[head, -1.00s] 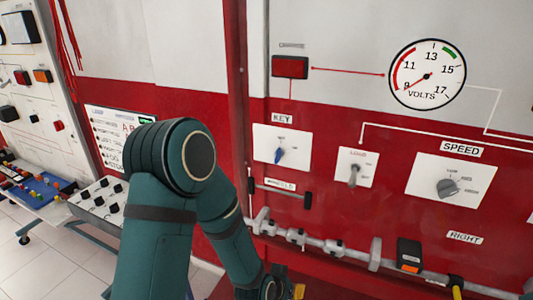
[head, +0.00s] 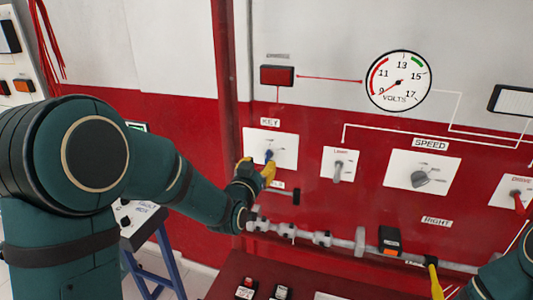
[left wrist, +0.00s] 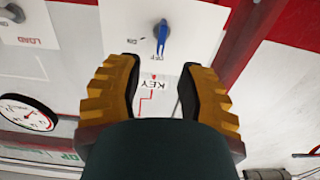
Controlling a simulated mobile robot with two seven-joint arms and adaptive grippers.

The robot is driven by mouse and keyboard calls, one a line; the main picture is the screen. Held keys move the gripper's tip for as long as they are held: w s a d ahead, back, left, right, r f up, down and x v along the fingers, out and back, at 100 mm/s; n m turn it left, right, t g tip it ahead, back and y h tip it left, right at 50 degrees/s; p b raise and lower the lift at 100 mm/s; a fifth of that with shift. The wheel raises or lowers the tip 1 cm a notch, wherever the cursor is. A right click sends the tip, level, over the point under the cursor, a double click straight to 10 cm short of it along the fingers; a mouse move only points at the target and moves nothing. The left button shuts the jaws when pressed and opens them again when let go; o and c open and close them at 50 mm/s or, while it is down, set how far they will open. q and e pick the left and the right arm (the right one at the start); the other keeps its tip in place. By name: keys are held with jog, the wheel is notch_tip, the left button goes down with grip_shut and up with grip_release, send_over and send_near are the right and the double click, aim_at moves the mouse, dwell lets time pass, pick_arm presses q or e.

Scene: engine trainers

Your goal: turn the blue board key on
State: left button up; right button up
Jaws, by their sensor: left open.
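The blue key (head: 269,154) sits on a white plate (head: 289,142) on the red panel, under the KEY label (head: 270,122). My left gripper (head: 258,172) is at the lower left of the key, its yellow fingers close to it. In the left wrist view the gripper (left wrist: 155,95) is open and empty. There the blue key (left wrist: 161,38) stands beyond the fingertips, about upright in the picture, and the KEY label (left wrist: 154,84) shows between the fingers. My right gripper is out of view.
Right of the key are a load switch (head: 338,165) and a speed knob (head: 420,178). The volts gauge (head: 398,82) is above. A metal rail (head: 320,238) with fittings runs below, with a black box (head: 389,240). My right arm shows at the lower right corner.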

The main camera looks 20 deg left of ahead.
aim_at(266, 156)
pick_arm(q)
jog(key=w, duration=0.7)
jog(key=shift+d+p, duration=0.1)
jog(key=shift+p, duration=0.3)
jog(key=shift+s, duration=0.1)
jog(key=shift+c, duration=0.3)
grip_shut()
